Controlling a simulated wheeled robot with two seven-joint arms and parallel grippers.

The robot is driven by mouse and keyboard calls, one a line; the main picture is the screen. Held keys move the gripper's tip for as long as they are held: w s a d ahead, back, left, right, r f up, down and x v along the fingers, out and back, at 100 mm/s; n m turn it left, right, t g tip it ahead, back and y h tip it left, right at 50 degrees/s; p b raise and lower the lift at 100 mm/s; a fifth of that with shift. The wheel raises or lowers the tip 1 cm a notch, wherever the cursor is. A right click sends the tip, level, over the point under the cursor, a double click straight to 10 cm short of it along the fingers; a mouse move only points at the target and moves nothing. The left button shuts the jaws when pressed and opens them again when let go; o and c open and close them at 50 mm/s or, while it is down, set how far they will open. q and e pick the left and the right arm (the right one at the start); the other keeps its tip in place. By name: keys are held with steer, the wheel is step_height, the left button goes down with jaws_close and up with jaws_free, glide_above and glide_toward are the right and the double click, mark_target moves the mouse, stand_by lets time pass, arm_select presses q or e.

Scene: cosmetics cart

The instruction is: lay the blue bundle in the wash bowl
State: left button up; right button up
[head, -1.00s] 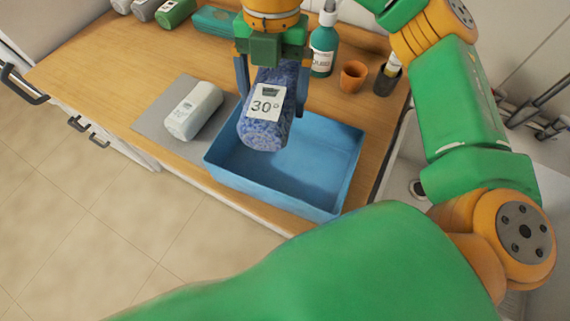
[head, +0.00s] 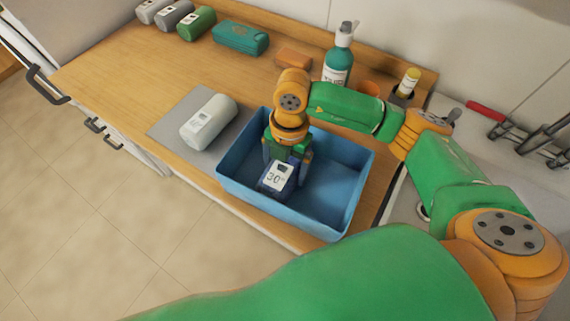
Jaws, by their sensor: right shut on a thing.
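The blue bundle (head: 268,188) carries a white label reading 30° and is down inside the wash bowl, a blue rectangular tub (head: 346,207), towards its left half. My right gripper (head: 286,172) points down into the bowl and is shut on the bundle. The gripper hides much of the bundle, and I cannot tell whether it touches the bowl's floor. The right half of the bowl's inside is empty. My left gripper is not in view.
A white bundle (head: 209,122) lies on a grey mat (head: 178,133) left of the bowl. Several rolled bundles (head: 197,23) and a teal case (head: 240,37) lie at the back. A teal bottle (head: 338,62), a terracotta pot (head: 369,89) and a dark holder (head: 402,95) stand behind the bowl.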

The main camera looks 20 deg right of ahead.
steer(key=o, duration=0.9)
steer(key=shift+f, duration=0.1)
steer(key=r, duration=0.8)
steer(key=w+d+r+b, duration=0.1)
steer(key=r, duration=0.3)
steer(key=shift+r, duration=0.15)
